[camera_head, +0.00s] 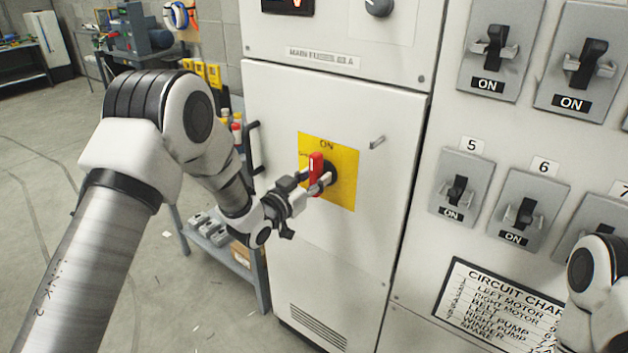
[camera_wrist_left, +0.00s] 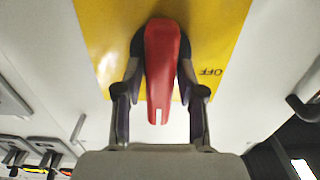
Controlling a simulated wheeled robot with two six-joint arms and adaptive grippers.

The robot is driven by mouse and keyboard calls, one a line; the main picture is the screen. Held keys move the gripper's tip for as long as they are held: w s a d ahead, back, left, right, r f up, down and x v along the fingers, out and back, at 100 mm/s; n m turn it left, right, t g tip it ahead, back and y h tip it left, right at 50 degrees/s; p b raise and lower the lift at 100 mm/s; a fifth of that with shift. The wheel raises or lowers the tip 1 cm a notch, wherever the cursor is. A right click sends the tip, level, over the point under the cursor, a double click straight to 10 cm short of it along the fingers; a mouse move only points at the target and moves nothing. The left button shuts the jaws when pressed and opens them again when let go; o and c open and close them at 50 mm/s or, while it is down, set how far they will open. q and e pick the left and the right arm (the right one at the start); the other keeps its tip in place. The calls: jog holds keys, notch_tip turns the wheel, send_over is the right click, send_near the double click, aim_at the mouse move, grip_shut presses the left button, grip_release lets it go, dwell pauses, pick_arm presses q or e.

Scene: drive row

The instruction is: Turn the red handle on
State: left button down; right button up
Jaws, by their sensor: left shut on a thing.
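The red handle (camera_head: 316,168) sits on a dark round hub on a yellow plate (camera_head: 345,188) on the cabinet door. It stands about upright, its upper end towards the word ON at the plate's top. In the left wrist view the red handle (camera_wrist_left: 163,65) runs lengthwise between the fingers, with a white mark at its near end; the word OFF shows upside down on the yellow plate (camera_wrist_left: 225,40). My left gripper (camera_head: 318,184) is shut on the handle, one finger on each side. My right gripper is out of view.
A black door pull (camera_head: 254,147) is left of the plate and a small metal latch (camera_head: 377,142) right of it. Breaker switches and a circuit chart (camera_head: 500,310) fill the right side. My right arm shows at the right edge. A low cart stands behind my left arm.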

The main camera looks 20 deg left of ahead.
pick_arm(q)
jog(key=shift+s+d+f, duration=0.1)
jog(key=shift+f, duration=0.2)
jog(key=c, duration=0.9)
grip_release()
jog(key=shift+w, duration=0.2)
jog(key=shift+s+r, duration=0.1)
jog(key=shift+s, duration=0.1)
jog(key=v, duration=1.1)
jog(key=shift+s, duration=0.3)
